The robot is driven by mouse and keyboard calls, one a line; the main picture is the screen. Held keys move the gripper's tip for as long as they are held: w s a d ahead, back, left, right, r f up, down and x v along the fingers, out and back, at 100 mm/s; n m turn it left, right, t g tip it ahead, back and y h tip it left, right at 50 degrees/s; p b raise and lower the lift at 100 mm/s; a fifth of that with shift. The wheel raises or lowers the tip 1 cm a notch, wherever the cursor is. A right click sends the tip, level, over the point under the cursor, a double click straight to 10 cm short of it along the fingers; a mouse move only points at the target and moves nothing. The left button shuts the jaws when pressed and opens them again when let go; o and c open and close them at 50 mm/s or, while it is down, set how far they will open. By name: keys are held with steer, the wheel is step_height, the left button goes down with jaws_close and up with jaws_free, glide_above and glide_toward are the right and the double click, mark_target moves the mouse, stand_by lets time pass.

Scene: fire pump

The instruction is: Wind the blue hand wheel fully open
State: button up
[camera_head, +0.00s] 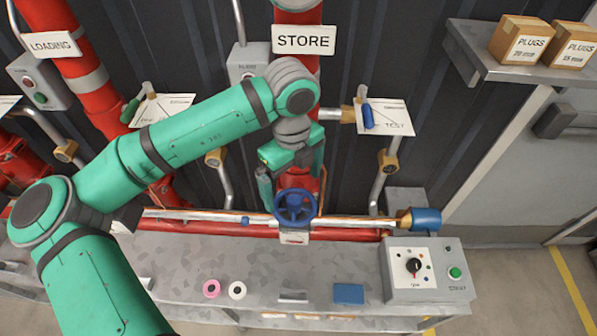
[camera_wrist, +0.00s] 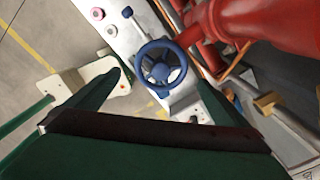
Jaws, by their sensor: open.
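The blue hand wheel (camera_head: 295,207) is on the red riser under the STORE sign, in front of the horizontal pipe. It faces outward and its spokes show. My gripper (camera_head: 292,188) is open just above and in front of the wheel, one finger on each side of its upper part. In the wrist view the wheel (camera_wrist: 161,70) lies between the two spread fingers, ahead of them. No clear contact shows. The wheel's rim is mostly visible, and I cannot tell how far it is turned.
The grey bench (camera_head: 190,262) below carries a pink ring (camera_head: 211,288), a white ring (camera_head: 237,290), a blue block (camera_head: 348,293) and a control box (camera_head: 425,270) at right. A blue-capped pipe end (camera_head: 425,219) is right of the wheel. A shelf (camera_head: 520,68) holds PLUGS boxes.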

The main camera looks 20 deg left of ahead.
mark_target(295, 199)
step_height(295, 199, down, 5)
steer(key=shift+f, duration=0.15)
steer(key=shift+w+d+f, duration=0.1)
steer(key=shift+d+f, duration=0.05)
steer(key=shift+f, duration=0.65)
